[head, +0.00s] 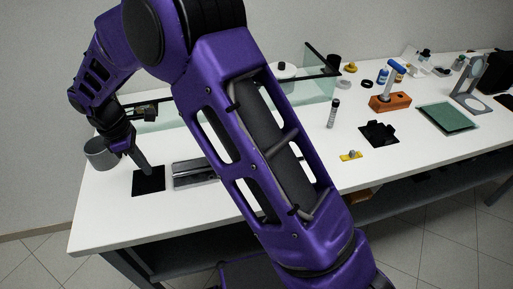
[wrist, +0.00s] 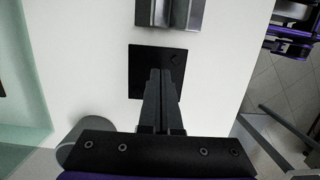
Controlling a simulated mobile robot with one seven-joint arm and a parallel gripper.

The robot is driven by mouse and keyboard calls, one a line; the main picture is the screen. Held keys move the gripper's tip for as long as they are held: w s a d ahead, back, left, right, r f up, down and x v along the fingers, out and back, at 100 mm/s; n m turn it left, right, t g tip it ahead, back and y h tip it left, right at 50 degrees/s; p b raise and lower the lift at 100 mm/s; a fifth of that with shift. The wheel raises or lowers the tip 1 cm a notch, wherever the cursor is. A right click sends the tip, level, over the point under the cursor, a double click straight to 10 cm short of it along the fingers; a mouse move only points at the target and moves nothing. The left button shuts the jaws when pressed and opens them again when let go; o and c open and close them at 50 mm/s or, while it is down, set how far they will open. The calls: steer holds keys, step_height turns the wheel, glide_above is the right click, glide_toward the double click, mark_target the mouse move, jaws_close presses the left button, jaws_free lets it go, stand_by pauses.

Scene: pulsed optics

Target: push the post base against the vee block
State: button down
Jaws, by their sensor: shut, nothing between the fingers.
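The post base appears to be the flat black square plate (head: 149,181) on the white table near its left end. In the wrist view the plate (wrist: 143,60) lies just below the vee block, with a narrow strip of white table between them. The vee block (head: 190,179) is a grey metal block with a groove, partly hidden by my arm in the head view. It shows cut off at the top of the wrist view (wrist: 168,14). My gripper (head: 147,173) is shut and empty, its fingertips over the plate (wrist: 160,74); I cannot tell whether they touch it.
A grey cylindrical container (head: 101,154) stands left of the plate, beside my gripper. A clear-walled enclosure (head: 322,75) runs along the back. A yellow part (head: 351,156), an orange block (head: 390,103) and a green mat (head: 446,118) lie farther right. The table's front edge is close.

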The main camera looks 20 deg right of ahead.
steer(key=d+b, duration=0.2)
steer(key=d, duration=1.3)
steer(key=d+b, duration=0.2)
steer(key=d, duration=1.3)
steer(key=shift+d+f, duration=0.2)
steer(key=shift+d, duration=0.05)
steer(key=shift+a+f+b, duration=0.15)
steer(key=shift+f+b, duration=0.2)
steer(key=shift+b, duration=0.1)
steer(key=shift+s+f, duration=0.1)
steer(key=shift+f, duration=0.2)
